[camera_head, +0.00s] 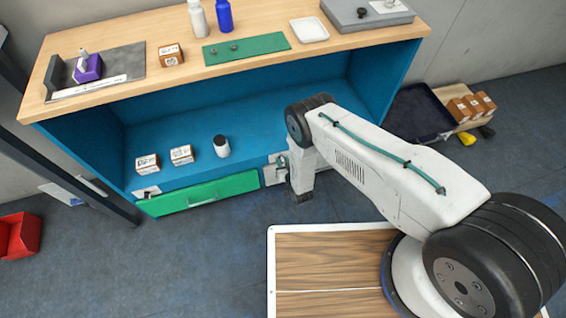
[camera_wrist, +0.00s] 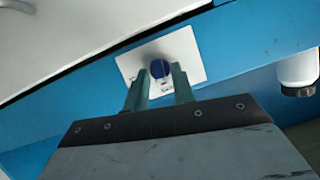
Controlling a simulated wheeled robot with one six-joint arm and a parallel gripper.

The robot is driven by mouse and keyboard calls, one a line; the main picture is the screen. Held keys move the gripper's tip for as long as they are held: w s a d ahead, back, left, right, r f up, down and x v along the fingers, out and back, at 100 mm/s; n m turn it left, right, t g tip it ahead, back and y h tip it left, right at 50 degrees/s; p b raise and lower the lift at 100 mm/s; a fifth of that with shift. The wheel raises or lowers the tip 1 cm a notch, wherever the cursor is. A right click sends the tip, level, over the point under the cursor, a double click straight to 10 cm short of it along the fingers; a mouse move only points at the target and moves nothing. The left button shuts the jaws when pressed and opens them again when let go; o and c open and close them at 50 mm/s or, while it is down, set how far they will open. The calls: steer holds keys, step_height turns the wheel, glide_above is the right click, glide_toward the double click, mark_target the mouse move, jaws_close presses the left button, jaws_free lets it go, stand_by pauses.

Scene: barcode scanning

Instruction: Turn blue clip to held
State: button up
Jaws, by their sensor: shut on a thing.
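The blue clip (camera_wrist: 160,68) is a small round blue knob on a white plate (camera_wrist: 190,48) fixed to the blue front of the bench, in the wrist view.
The green drawer front (camera_head: 200,194) is left of my gripper. A white jar with a dark cap (camera_head: 221,147) and two small boxes (camera_head: 148,163) stand on the lower shelf. A dark tray (camera_head: 415,113) lies on the floor at right. Floor in front is partly clear.

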steer(key=m+y, duration=0.2)
steer(key=m, duration=0.1)
steer(key=m+y, duration=0.2)
steer(key=m, duration=0.1)
steer(key=d+f+m+y, duration=0.1)
steer(key=m, duration=0.2)
steer(key=shift+w+y, duration=0.1)
steer(key=shift+y, duration=0.3)
steer(key=shift+m+t, duration=0.3)
steer(key=shift+m, duration=0.1)
stand_by(0.3)
steer(key=o, duration=0.7)
steer(key=shift+c, duration=0.2)
steer(key=v, duration=0.7)
steer(key=shift+s+d, duration=0.25)
steer(key=shift+s, duration=0.05)
